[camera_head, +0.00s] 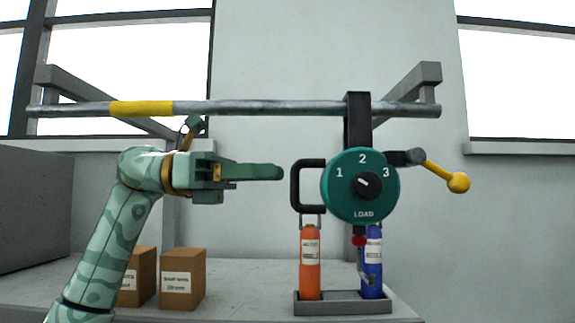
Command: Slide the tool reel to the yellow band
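The tool reel (345,202) is a teal disc with a dial marked 1, 2, 3 and LOAD. It hangs from a grey rail (260,107) by a black hanger (357,122), toward the rail's right end. A black handle (296,187) sticks out on its left, and a lever with a yellow knob (457,182) on its right. The yellow band (141,108) is on the rail's left part. My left gripper (281,172) points right, its tip just left of the handle, apparently not touching. The finger gap is hidden from this side. My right gripper is out of view.
Below the reel, an orange cylinder (310,265) and a blue cylinder (373,278) stand in a grey tray (343,308) on the bench. Two brown boxes (183,265) (147,262) stand at left. Wall brackets (427,73) hold the rail. The rail between hanger and band looks clear.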

